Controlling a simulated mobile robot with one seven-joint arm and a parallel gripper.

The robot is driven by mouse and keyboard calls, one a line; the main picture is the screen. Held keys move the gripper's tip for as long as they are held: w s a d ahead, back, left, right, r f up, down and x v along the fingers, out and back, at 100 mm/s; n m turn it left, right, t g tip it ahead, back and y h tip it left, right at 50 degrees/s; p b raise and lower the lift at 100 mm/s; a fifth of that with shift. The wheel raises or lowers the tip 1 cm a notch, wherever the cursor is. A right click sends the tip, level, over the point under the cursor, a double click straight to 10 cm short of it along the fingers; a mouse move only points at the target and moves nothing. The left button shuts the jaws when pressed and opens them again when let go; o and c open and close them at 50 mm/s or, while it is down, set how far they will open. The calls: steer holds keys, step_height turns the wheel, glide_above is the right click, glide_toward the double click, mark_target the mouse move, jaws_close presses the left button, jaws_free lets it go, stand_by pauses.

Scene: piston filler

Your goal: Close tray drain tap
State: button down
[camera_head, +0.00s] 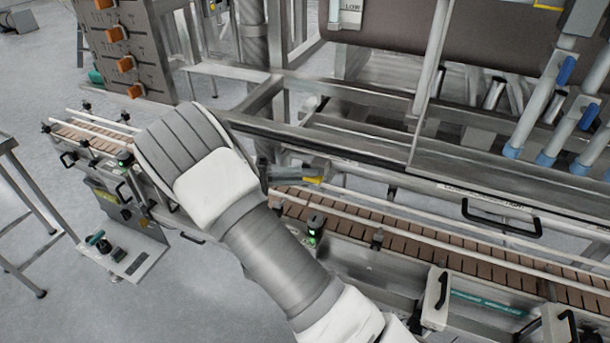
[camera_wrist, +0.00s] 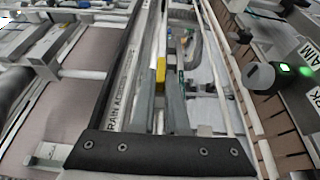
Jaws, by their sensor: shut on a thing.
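The tap's yellow handle (camera_wrist: 161,70) shows in the middle of the wrist view, between the tips of two grey fingers. My gripper (camera_wrist: 160,86) is shut on this handle. In the head view the handle (camera_head: 313,180) is a small yellow piece beside the conveyor, and my gripper (camera_head: 292,174) reaches it from the left. My wrist covers part of the view there. The tap body is mostly hidden, and I cannot tell how far the handle is turned.
A slatted brown conveyor (camera_head: 440,254) with white guide rails runs close beside my gripper. A steel frame edge with partly readable "RAIN ACCESS" lettering (camera_wrist: 120,88) lies on the other side. A black handle (camera_head: 500,218) sticks out to the right. Open floor (camera_head: 60,230) lies at the left.

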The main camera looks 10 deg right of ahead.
steer(key=c, duration=0.9)
jaws_free()
steer(key=shift+a, duration=0.1)
